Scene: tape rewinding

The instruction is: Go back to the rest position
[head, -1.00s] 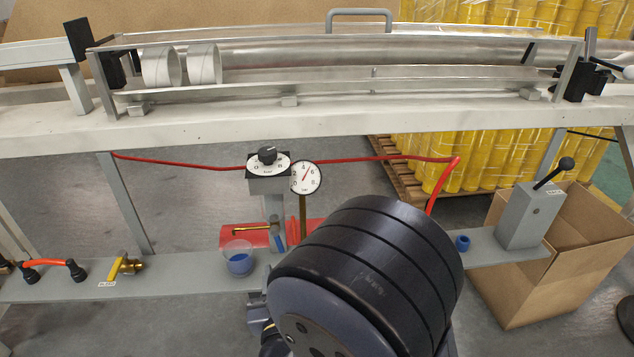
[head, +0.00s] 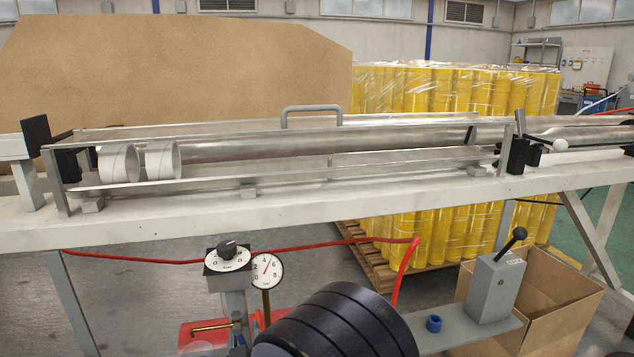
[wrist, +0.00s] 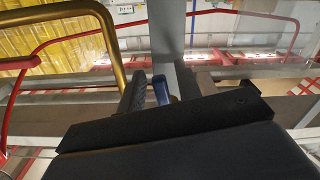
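My gripper (wrist: 165,92) shows in the wrist view, its dark body filling the bottom. Two dark fingers stand apart, with a grey post and a blue part visible in the gap behind. Nothing seems held, though the fingertips are partly hidden. In the head view only a black ribbed part of my arm shows at the bottom centre; the gripper is out of sight there. Two white rings (head: 118,164) sit side by side at the left end of the long metal trough (head: 330,160).
A knob (head: 228,252) and a dial gauge (head: 267,271) stand below the bench beam. A grey lever box (head: 494,287) and blue ring (head: 433,323) are at lower right, beside an open cardboard box (head: 565,300). Yellow rolls (head: 440,90) stand behind. A brass tube (wrist: 113,50) is close in the wrist view.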

